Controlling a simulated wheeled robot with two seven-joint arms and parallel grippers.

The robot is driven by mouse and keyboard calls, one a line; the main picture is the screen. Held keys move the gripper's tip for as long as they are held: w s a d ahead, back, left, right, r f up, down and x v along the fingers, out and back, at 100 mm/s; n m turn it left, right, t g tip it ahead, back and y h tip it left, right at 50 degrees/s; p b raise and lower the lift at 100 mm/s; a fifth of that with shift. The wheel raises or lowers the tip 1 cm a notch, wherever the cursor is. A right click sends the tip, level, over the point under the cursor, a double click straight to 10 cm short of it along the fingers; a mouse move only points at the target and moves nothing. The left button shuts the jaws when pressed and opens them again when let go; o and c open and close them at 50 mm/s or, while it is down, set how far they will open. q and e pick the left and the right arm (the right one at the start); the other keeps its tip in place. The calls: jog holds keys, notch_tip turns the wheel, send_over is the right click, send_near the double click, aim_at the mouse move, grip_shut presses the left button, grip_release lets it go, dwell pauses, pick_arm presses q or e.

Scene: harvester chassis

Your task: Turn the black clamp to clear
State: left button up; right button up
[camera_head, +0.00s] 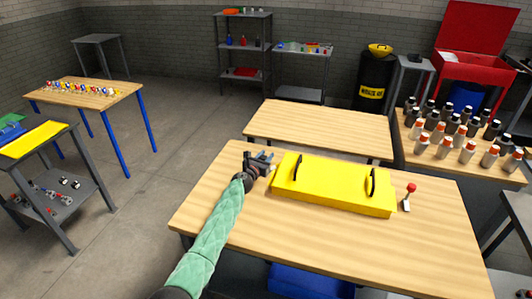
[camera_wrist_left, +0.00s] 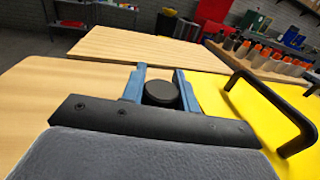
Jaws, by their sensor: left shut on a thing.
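My left gripper (camera_head: 265,160) is at the left end of the yellow cover (camera_head: 330,188) on the wooden table. In the left wrist view its two blue-grey fingers (camera_wrist_left: 159,80) stand either side of a round black knob (camera_wrist_left: 161,95), and the gripper is shut on it. I take this knob to be the top of the black clamp. The clamp's lower part is hidden by the gripper body. Its lever angle cannot be told. A second clamp with a red knob (camera_head: 411,188) stands upright at the cover's right end. My right gripper is not in view.
Two black handles rise from the cover, the nearer one (camera_wrist_left: 270,105) close to my left gripper's right side. Bare tabletop (camera_head: 215,192) lies left of the gripper. Another wooden table (camera_head: 320,125) stands behind. Several bottles (camera_head: 450,138) crowd a table at right.

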pick_arm(q)
jog(key=shift+r+n+t+y+p, duration=0.25)
jog(key=shift+n+t+y+p, duration=0.35)
jog(key=shift+n+y, duration=0.4)
jog(key=shift+w+a+n+y, duration=0.15)
jog(key=shift+n+y, duration=0.25)
jog(key=shift+y, duration=0.6)
jog(key=shift+a+n+t+y, duration=0.1)
jog(key=shift+n+t+y, duration=0.4)
jog(key=shift+y, duration=0.4)
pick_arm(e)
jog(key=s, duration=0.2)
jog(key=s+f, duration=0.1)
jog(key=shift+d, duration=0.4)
pick_arm(q)
jog(key=shift+a+n+y, duration=0.1)
jog(key=shift+n+y, duration=0.2)
jog(key=shift+y, duration=0.1)
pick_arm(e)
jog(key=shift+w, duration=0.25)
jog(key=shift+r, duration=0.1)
pick_arm(q)
jog(key=o, duration=1)
jog(key=shift+f, duration=0.1)
jog(key=shift+c, duration=0.2)
jog(key=shift+f, duration=0.1)
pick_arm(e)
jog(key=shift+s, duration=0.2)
